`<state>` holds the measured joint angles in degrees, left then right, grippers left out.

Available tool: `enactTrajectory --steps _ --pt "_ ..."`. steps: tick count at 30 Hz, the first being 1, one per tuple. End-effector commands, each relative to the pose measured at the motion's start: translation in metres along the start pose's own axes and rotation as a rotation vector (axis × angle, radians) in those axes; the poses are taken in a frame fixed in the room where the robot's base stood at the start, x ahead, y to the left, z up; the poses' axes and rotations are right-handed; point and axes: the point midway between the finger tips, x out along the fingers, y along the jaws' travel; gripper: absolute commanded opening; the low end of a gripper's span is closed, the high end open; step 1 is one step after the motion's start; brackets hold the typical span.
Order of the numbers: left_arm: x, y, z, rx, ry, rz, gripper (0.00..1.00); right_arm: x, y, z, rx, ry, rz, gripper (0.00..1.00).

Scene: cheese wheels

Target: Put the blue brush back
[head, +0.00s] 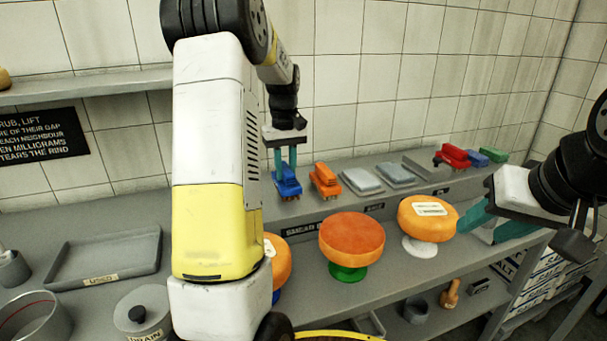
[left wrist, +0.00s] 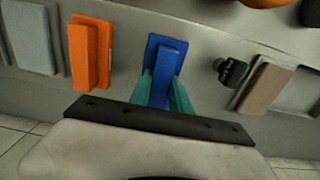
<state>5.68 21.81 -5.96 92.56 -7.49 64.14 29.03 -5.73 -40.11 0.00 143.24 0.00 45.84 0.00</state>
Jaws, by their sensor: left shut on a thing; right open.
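My left gripper (head: 287,157) points down at the back ledge, shut on the blue brush (head: 287,182). In the left wrist view the blue brush (left wrist: 164,60) sits between the teal fingers (left wrist: 163,92). The brush is at the ledge, left of the orange brush (head: 325,181) with a small gap between them; I cannot tell whether it touches the ledge. The orange brush also shows in the left wrist view (left wrist: 88,55). My right gripper (head: 495,217) is open at the right, beside the cheese on the white stand; its fingers are partly hidden.
Grey pads (head: 361,180) lie right of the orange brush. Red (head: 453,155), blue (head: 474,158) and green (head: 494,155) pieces lie farther right. Orange cheese wheels (head: 351,238) stand on coloured stands in front. A grey tray (head: 105,258) is at left. My left arm hides part of the bench.

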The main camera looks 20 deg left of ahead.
Motion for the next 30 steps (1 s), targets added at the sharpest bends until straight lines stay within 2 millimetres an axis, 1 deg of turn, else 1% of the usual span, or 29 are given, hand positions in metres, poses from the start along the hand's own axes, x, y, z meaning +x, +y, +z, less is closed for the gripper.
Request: enactTrajectory --steps 1,4,15,16,18,19,27,30 --pt "0.009 -0.001 0.001 0.0 -0.004 -0.002 0.0 0.0 0.0 0.0 0.0 0.0 0.0 0.45" --pt "0.02 0.0 0.001 0.0 -0.002 -0.001 0.0 0.0 0.0 0.0 0.0 0.0 0.0 0.45" --pt "0.024 0.0 0.001 0.0 -0.001 -0.001 0.0 0.0 0.0 0.0 0.0 0.0 0.0 0.45" --pt "0.024 0.0 0.001 0.0 -0.001 -0.001 0.29 0.0 0.0 0.0 0.0 0.0 0.0 0.45" --pt "0.024 0.0 0.001 0.0 -0.001 -0.001 0.43 0.0 0.0 0.0 0.0 0.0 0.0 0.45" --pt "0.024 0.0 0.001 0.0 -0.001 -0.001 0.45 0.0 0.0 0.0 0.0 0.0 0.0 0.45" --pt "0.024 0.0 0.001 0.0 -0.001 -0.001 0.45 0.0 0.0 0.0 0.0 0.0 0.0 0.45" --pt "0.019 0.0 0.0 0.0 0.001 0.0 0.45 0.0 0.0 0.0 0.0 0.0 0.0 0.45"
